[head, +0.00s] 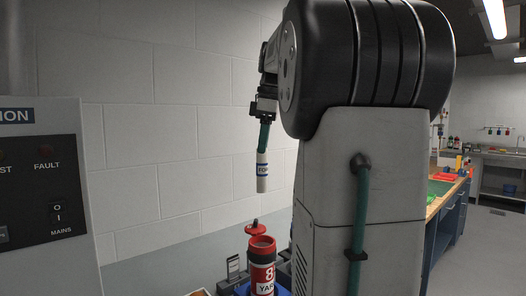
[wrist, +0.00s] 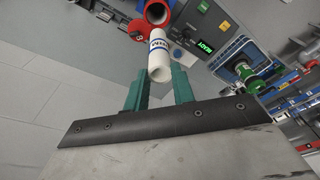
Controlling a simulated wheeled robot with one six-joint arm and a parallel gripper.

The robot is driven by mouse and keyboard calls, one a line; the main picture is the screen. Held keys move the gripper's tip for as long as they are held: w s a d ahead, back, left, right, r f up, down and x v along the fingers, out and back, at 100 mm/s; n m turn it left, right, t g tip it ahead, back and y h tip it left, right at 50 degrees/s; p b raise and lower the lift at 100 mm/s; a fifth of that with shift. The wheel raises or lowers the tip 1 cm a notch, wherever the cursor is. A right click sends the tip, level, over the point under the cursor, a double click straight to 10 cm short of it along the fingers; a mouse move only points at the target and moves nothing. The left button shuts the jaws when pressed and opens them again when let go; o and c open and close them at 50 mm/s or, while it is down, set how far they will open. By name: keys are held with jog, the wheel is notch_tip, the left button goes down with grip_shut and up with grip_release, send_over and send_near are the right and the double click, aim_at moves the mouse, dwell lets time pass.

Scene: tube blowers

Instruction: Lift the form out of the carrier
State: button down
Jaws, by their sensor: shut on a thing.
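The form is a white rolled tube with a blue band and dark lettering. In the head view the form (head: 262,178) hangs near upright below my gripper (head: 263,150), whose teal fingers are shut on its upper end. In the wrist view the form (wrist: 157,62) extends from between the fingers (wrist: 158,80) toward the carrier's red mouth (wrist: 157,12).
A grey control panel (head: 40,185) with FAULT and MAINS labels stands at the left. A workbench (head: 446,205) with a green mat is at the right. The wrist view shows a green display (wrist: 205,47) and a green-ended cylinder (wrist: 250,80). A plain block wall is behind.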

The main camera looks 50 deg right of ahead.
jog(key=shift+r, duration=2.8)
